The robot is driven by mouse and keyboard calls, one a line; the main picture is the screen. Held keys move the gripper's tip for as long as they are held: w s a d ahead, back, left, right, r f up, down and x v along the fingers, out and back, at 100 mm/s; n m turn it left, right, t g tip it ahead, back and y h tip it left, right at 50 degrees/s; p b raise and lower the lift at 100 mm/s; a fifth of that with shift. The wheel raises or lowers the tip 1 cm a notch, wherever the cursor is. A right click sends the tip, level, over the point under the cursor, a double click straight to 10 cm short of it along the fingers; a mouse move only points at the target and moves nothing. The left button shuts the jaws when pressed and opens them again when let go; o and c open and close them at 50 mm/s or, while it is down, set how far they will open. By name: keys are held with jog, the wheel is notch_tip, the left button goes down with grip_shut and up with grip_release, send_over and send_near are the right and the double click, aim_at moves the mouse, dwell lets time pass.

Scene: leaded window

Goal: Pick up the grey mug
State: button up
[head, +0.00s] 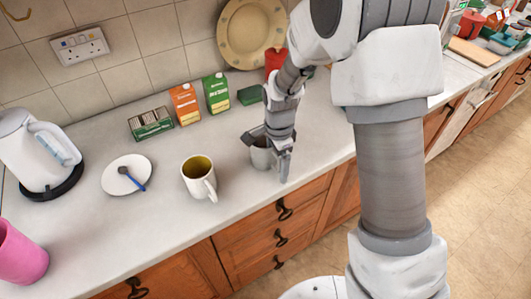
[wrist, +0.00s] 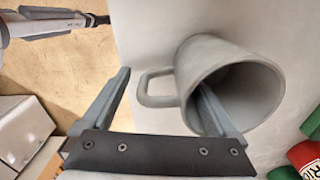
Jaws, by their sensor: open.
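The grey mug (head: 260,157) stands on the worktop below my gripper (head: 268,155), which partly hides it in the head view. In the wrist view the grey mug (wrist: 240,58) has its open mouth toward the camera and its handle pointing left. My gripper (wrist: 164,80) is open. Its right finger overlaps the mug's mouth and seems to reach inside the rim. Its left finger is outside the mug, beyond the handle. The mug's wall and handle lie between the fingers, and no grip shows.
A white mug (head: 198,177) stands left of the grey mug. A saucer (head: 118,186) with a blue spoon, a kettle (head: 28,150) and a pink cup (head: 20,255) are farther left. Cartons (head: 185,104) and a green box (head: 250,95) stand behind. The worktop's front edge is close.

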grip_shut()
dwell(0.4)
jog(key=shift+r, duration=0.15)
jog(key=shift+r, duration=1.05)
jog(key=shift+w+r, duration=0.1)
jog(key=shift+r, duration=0.85)
jog(key=s+d+r, duration=0.5)
jog(key=d+r, duration=0.1)
jog(key=d, duration=0.4)
jog(key=shift+s+r, duration=0.35)
jog(key=shift+s, duration=0.05)
dwell(1.7)
